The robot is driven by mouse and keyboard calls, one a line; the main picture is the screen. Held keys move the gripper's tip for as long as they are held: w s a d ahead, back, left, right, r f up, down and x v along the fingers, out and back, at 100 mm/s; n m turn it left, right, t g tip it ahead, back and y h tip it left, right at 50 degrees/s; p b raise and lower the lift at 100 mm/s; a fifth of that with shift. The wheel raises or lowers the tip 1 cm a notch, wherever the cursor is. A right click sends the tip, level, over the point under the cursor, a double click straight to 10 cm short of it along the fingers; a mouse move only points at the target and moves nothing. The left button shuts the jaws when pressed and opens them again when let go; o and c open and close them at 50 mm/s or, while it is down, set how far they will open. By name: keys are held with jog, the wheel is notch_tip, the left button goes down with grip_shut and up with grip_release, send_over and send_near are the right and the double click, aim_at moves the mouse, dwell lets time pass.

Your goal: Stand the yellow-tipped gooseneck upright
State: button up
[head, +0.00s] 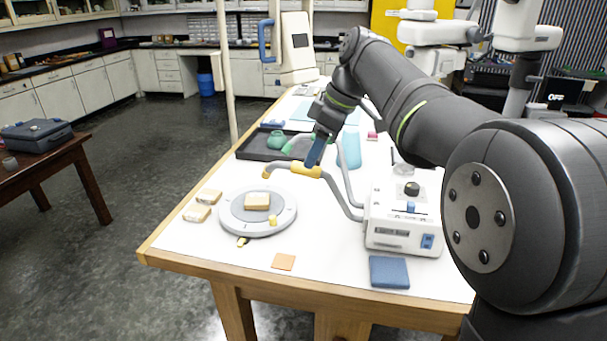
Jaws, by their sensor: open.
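The yellow-tipped gooseneck (337,191) is a grey bent tube from the left side of a white control box (405,213). It leans over to the left, with a yellow sleeve (306,171) and a yellow tip (267,174) above the round plate. My gripper (313,163) reaches down from above with blue fingers, open, right at the yellow sleeve. I cannot tell whether the fingers touch or straddle it. A second gooseneck with a green tip (288,148) bends left behind it, partly hidden by my gripper.
A round grey plate (286,220) holds a bread-like block (257,201). A black tray (250,150) with a green pot (277,139) is behind. An orange square (284,262) and blue pad (389,272) lie in front.

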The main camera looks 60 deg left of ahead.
jog(key=x, duration=0.7)
grip_shut()
